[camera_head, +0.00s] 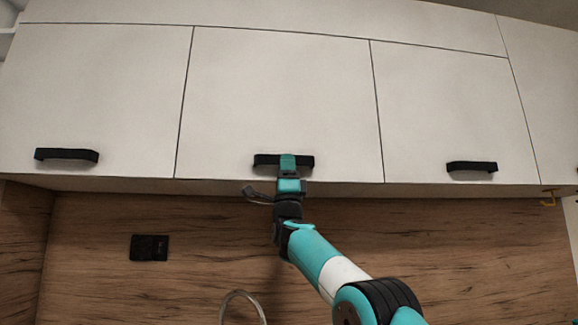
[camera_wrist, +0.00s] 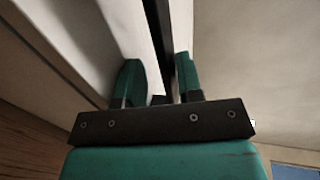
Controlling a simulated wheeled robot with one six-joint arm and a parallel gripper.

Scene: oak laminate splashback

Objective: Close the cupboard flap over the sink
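The middle white cupboard flap (camera_head: 280,90) over the sink hangs down, and its front looks level with the fronts on both sides. Its black bar handle (camera_head: 302,162) is near the lower edge. My gripper (camera_head: 288,162) is at the middle of this handle and hides part of it. In the wrist view the handle (camera_wrist: 159,35) runs between the two teal fingers of my gripper (camera_wrist: 161,75). The right finger is close against the bar; a gap shows between the left finger and the bar. The gripper looks open around the handle.
Cupboard fronts with black handles are at left (camera_head: 66,155) and right (camera_head: 472,167). Below are a wood splashback (camera_head: 430,240), a black socket plate (camera_head: 149,248) and a curved tap (camera_head: 242,296).

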